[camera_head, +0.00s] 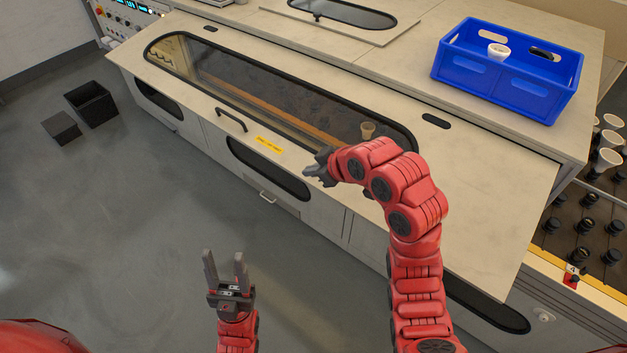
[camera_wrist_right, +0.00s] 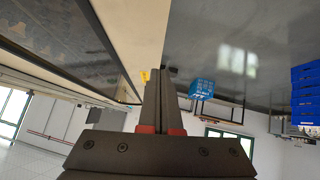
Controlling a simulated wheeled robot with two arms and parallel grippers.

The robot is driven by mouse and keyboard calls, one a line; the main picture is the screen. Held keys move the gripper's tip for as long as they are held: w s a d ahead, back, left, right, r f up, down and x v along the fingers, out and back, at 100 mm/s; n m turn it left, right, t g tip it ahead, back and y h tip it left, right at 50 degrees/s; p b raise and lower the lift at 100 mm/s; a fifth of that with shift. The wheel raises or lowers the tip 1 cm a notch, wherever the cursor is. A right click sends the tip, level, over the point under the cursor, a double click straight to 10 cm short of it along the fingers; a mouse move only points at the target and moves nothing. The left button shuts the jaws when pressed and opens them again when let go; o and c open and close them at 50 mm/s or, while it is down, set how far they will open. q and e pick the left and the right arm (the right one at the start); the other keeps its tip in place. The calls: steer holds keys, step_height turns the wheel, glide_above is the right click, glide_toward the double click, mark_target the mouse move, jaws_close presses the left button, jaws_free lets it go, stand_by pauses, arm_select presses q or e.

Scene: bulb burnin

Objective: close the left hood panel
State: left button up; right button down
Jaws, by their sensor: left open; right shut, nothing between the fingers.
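The hood panel (camera_head: 190,95) is a long cream lid with a dark window and a black handle (camera_head: 231,120) near its front edge. In the head view it lies down over the cabinet; I cannot tell whether a small gap is left under it. A yellow label (camera_head: 269,144) sits beside the handle. My right gripper (camera_head: 312,169) is shut and empty at the panel's front edge, right of the label. In the right wrist view its fingers (camera_wrist_right: 160,75) are together, with the cream panel beside them. My left gripper (camera_head: 222,265) is open and empty over the floor.
A blue crate (camera_head: 503,82) with a white cup stands on the top at the right. A conveyor with bulbs and black sockets (camera_head: 583,226) is at the far right. Black bins (camera_head: 91,103) stand on the floor at left. The floor before the cabinet is clear.

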mark_target(305, 181)
step_height(305, 181, down, 3)
steer(key=shift+s+d+r+p, duration=0.15)
steer(key=shift+r+p, duration=0.05)
steer(key=shift+p, duration=0.95)
steer(key=shift+f, duration=0.25)
steer(key=shift+w+f, duration=0.25)
steer(key=shift+w, duration=0.05)
steer(key=shift+s, duration=0.1)
